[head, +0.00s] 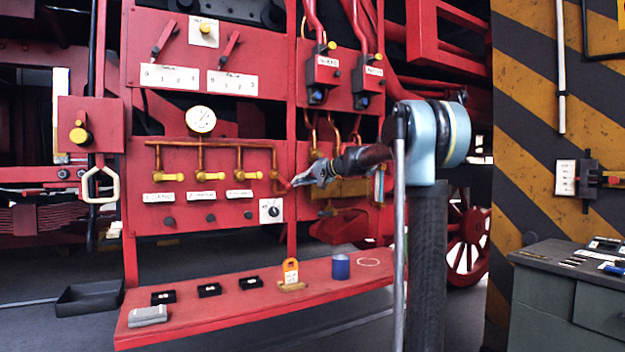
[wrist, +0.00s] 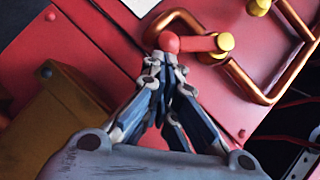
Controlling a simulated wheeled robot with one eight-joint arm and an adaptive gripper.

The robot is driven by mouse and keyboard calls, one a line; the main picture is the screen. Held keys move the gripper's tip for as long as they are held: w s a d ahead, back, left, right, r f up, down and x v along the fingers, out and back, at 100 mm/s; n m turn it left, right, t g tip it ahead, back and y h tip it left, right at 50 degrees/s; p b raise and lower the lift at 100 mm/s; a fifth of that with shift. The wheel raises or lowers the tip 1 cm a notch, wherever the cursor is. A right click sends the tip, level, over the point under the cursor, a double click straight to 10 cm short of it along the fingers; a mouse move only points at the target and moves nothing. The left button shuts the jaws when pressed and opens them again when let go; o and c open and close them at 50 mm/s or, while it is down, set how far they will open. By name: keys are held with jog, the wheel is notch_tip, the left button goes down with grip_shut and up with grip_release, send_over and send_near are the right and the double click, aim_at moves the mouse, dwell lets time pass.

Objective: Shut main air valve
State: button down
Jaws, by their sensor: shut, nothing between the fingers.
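My gripper (head: 297,182) reaches from the right to the red panel, at the right end of the copper piping. In the wrist view my gripper (wrist: 165,62) has its fingers drawn together, with nothing between them. Its fingertips are at the red ball end of a short lever (wrist: 194,43) with yellow caps at its other end, beside a bent copper pipe (wrist: 265,92). I cannot tell whether they touch. No readable label names the main air valve; this lever is the valve handle closest to my gripper. The fingers hide part of the panel behind them.
Three yellow-handled valves (head: 206,176) sit in a row to the left, under a round gauge (head: 201,120). A white dial plate (head: 270,210) is just below my gripper.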

jog(key=shift+s+a+f+m+t+y, duration=0.2)
jog(key=shift+s+a+f+m+y, duration=0.15)
jog(key=shift+a+f+m+y, duration=0.5)
jog(key=shift+s+a+f+m+t+y, duration=0.2)
jog(key=shift+s+a+f+m+y, duration=0.3)
jog(key=shift+f+m, duration=0.65)
jog(key=shift+s+a+f+m+t+y, duration=0.2)
jog(key=shift+a+f+m+y, duration=0.25)
jog(key=shift+f+m+y, duration=0.5)
jog(key=w+d+v, duration=0.1)
jog(key=w+v, duration=0.1)
jog(key=v, duration=1)
jog(key=shift+d+f, duration=0.35)
jog(key=shift+d, duration=0.1)
